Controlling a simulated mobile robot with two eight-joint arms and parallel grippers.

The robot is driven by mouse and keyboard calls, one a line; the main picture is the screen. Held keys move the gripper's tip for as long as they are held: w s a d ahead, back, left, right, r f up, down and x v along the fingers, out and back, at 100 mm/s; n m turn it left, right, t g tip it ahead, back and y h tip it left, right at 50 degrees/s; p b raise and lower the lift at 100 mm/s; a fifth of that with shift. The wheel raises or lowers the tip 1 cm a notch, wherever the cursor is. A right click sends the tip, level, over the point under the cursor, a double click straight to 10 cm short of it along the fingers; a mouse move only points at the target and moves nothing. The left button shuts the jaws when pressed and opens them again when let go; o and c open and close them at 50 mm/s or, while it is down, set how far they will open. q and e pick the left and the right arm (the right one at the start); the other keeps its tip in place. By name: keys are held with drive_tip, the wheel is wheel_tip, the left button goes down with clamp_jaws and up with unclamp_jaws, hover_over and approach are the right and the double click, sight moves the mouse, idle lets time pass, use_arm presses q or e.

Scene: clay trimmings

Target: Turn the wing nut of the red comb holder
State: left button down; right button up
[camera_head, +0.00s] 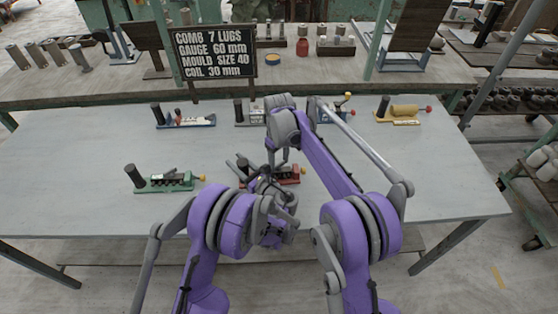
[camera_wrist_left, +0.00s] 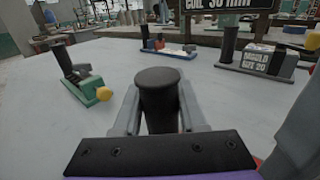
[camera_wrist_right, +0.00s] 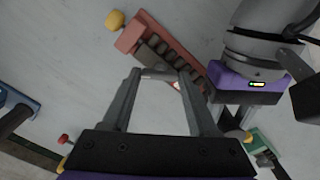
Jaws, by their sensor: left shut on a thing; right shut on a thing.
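The red comb holder (camera_head: 288,175) lies on the grey table, partly hidden behind my arms. In the right wrist view the red comb holder (camera_wrist_right: 185,62) shows its row of dark teeth and a yellow knob (camera_wrist_right: 115,19) at one end. My left gripper (camera_wrist_left: 158,88) is shut on an upright black handle (camera_wrist_left: 158,105), apparently the holder's. My right gripper (camera_wrist_right: 160,76) reaches down over the holder and is shut on a small grey piece (camera_wrist_right: 158,74) beside its edge, apparently the wing nut. The nut's exact angle is hard to tell.
A green holder (camera_head: 165,182) stands to the left. A black sign (camera_head: 215,52) gives comb, gauge, mould and coil values. The table (camera_head: 430,175) is clear at right.

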drive_tip(key=o, duration=1.4)
wheel_tip(320, 180, up, 12)
use_arm(q)
drive_tip(key=shift+c, duration=1.9)
unclamp_jaws()
